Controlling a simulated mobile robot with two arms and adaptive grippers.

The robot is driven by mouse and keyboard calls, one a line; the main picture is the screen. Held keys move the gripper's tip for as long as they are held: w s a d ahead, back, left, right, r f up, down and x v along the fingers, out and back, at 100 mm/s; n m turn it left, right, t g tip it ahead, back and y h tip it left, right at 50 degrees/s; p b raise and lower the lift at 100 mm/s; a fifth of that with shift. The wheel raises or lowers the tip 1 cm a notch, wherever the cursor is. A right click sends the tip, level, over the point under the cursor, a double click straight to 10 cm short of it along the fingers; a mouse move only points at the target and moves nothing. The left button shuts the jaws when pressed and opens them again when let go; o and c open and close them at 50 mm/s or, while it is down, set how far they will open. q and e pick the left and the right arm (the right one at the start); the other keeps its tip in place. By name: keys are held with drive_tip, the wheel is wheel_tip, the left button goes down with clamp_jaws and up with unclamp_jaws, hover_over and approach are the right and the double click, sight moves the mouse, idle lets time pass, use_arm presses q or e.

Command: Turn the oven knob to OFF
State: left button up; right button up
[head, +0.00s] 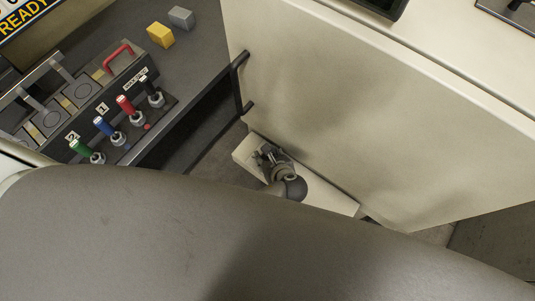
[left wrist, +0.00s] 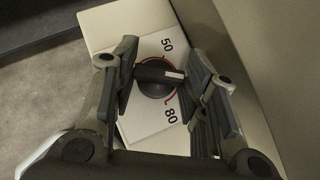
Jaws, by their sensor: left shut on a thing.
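The black oven knob (left wrist: 155,88) sits on a white dial plate (left wrist: 150,125) in the left wrist view. The numbers 50 and 80 and a red arc show around it. The white-and-red mark on its bar points right, between 50 and 80. An OFF mark is not visible. My left gripper (left wrist: 162,70) is shut on the knob, one finger at each end of its bar. In the head view my left gripper (head: 264,160) is over the pale box (head: 330,197) that bears the dial; there the knob is hidden. My right gripper is not in view.
A large pale panel (head: 340,110) stands close to the right of the gripper. A dark handle bar (head: 238,85) is at its left edge. At left are a bench with coloured levers (head: 126,106), a yellow block (head: 160,35) and a grey block (head: 181,18).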

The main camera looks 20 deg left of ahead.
use_arm(q)
drive_tip(key=shift+w+n+g+y, duration=0.1)
drive_tip(key=shift+n+g+y, duration=0.45)
drive_tip(key=shift+n, duration=0.45)
drive_tip(key=o, duration=1)
drive_tip(key=shift+o, duration=0.2)
